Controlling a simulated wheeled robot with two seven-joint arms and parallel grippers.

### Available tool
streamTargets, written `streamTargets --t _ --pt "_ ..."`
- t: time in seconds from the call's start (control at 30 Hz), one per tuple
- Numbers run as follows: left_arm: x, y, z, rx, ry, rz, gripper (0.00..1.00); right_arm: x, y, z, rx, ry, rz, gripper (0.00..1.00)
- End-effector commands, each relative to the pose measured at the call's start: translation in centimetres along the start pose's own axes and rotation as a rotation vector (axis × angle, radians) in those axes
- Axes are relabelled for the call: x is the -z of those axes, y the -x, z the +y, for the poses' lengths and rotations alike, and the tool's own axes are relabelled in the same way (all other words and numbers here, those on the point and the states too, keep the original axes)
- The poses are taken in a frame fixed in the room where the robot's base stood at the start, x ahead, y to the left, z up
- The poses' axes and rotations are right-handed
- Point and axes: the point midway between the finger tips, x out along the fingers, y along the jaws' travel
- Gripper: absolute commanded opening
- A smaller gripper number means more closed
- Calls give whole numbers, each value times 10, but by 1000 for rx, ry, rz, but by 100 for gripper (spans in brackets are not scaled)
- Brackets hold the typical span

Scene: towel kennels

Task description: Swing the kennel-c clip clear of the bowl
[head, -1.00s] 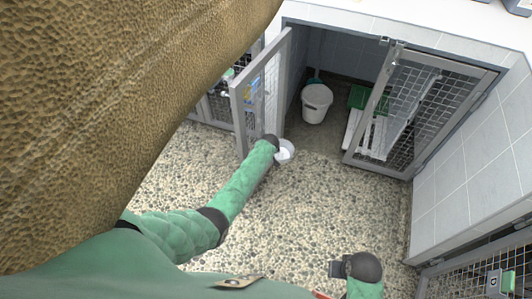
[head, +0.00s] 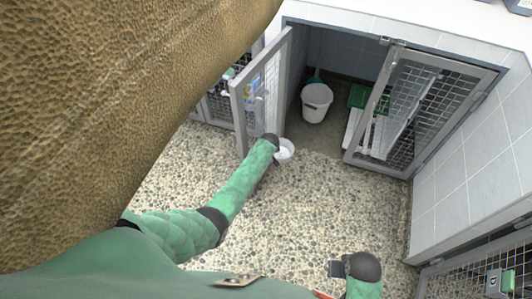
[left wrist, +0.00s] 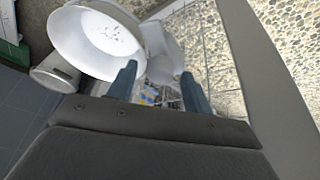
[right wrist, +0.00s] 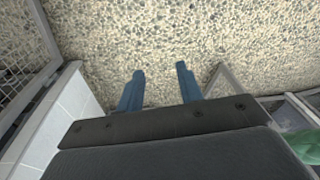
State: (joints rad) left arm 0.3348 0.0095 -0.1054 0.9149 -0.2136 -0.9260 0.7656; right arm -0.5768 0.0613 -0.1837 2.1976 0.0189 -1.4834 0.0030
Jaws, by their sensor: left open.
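A white bowl (head: 285,150) shows low beside the open mesh door (head: 240,115) in the head view. In the left wrist view the bowl (left wrist: 97,40) is large at upper left, with small specks inside. A pale, blocky piece (left wrist: 163,52) adjoins its right side, between my fingers; it may be the clip, but I cannot tell. My left gripper (left wrist: 158,88) is open, one finger by the bowl's rim; contact is unclear. In the head view its fingertips are hidden behind the wrist. My right gripper (right wrist: 160,72) is open and empty above the speckled floor.
The open kennel holds a white bucket (head: 316,102) and a green-and-white item (head: 362,98). Another mesh door (head: 425,110) stands at its right. A brown textured mass (head: 110,110) fills the head view's upper left. The floor (head: 310,210) in front is clear.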

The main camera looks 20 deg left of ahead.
Motion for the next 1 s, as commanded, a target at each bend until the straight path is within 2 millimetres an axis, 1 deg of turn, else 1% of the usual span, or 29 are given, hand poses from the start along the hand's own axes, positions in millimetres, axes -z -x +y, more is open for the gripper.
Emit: streamTargets --t 0.17,0.33,0.5,0.6,0.8,1.0 --pt "0 16 0 -2 0 1 50 2 0 0 1 -1 4 36" --pt "0 38 0 -1 1 1 50 3 -2 0 1 -1 5 36" --pt "-1 59 0 -1 0 0 50 2 0 0 1 -1 1 36" --pt "-1 67 0 -1 0 0 50 3 3 0 1 -1 3 36" --pt "0 75 0 0 0 0 50 3 10 -1 1 -1 9 36" --pt "0 75 0 0 0 0 50 2 10 -1 2 -1 7 36"
